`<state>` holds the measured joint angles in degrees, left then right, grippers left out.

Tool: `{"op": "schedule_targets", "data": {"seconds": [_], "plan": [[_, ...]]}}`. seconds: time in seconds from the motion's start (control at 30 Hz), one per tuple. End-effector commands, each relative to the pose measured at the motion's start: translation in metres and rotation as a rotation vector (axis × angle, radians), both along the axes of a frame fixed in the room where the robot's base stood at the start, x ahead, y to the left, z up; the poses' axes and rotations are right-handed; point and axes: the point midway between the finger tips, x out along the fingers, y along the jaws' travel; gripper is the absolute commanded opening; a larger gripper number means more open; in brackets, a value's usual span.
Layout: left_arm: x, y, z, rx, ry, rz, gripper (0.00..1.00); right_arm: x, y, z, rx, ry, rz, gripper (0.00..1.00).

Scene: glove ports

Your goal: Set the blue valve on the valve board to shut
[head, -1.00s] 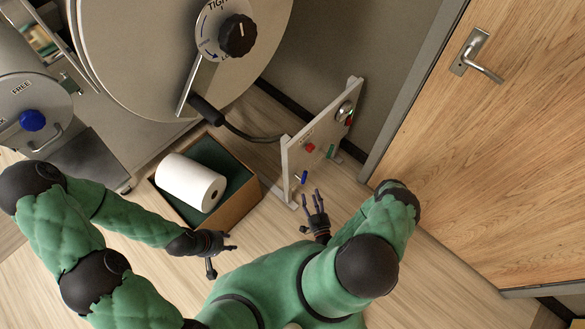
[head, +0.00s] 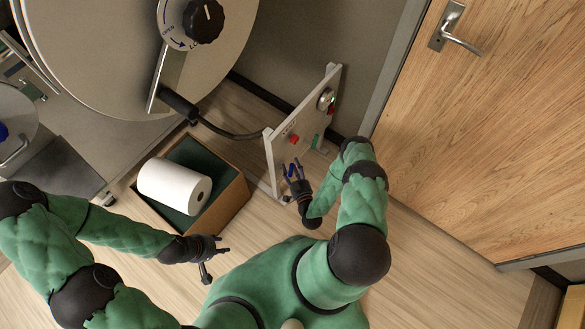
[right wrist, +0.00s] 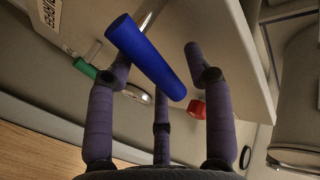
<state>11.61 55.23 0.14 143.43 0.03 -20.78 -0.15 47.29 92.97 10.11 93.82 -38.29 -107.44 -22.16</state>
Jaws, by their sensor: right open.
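The valve board (head: 272,158) stands upright on the floor, a pale panel seen at an angle in the head view. Its blue valve handle (head: 292,170) sits low at the board's near end. My right gripper (head: 292,167) is at this handle with its fingers spread. In the right wrist view, the blue handle (right wrist: 146,57) sticks out between the open fingers of my right gripper (right wrist: 160,80); I cannot tell whether any finger touches it. My left gripper (head: 224,250) is open and empty, near the box, away from the board.
The board also carries a red valve (right wrist: 198,108) and a green valve (right wrist: 85,67), close to my right fingers. A box (head: 222,208) with a white roll (head: 170,186) stands left of the board. A wooden door (head: 490,130) is at right.

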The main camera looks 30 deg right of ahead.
Motion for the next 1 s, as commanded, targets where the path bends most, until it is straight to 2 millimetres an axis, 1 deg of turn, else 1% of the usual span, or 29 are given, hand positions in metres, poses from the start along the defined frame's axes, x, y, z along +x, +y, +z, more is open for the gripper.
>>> {"op": "schedule_targets", "data": {"seconds": [0.23, 0.27, 0.3, 0.37, 0.4, 0.43, 0.77, 1.0], "plan": [[0.000, 0.000, 0.000, 0.000, 0.000, 0.000, 0.40, 0.001, 0.000, 0.000, 0.000, 0.000, 0.000, 0.52], [0.000, 0.000, 0.000, 0.000, 0.000, 0.000, 0.40, 0.001, 0.000, 0.000, 0.000, 0.000, 0.000, 0.47], [0.000, 0.000, 0.000, 0.000, 0.000, 0.000, 0.40, 0.001, 0.000, 0.000, 0.000, 0.000, 0.000, 0.35], [0.000, 0.000, 0.000, 0.000, 0.000, 0.000, 0.40, 0.001, 0.000, 0.000, 0.001, 0.000, 0.000, 0.19], [0.000, 0.000, 0.000, 0.000, 0.000, 0.000, 0.40, 0.001, 0.000, 0.000, 0.001, 0.000, 0.000, 0.07], [0.000, 0.000, 0.000, 0.000, 0.000, 0.000, 0.40, 0.001, 0.000, 0.000, 0.001, 0.000, 0.000, 0.00], [0.000, 0.000, 0.002, 0.000, 0.000, 0.000, 0.40, 0.001, 0.000, 0.001, 0.016, 0.006, 0.001, 0.00], [0.000, 0.000, 0.010, 0.000, 0.000, 0.000, 0.40, 0.002, 0.002, 0.001, 0.111, 0.046, 0.001, 0.00]]}}
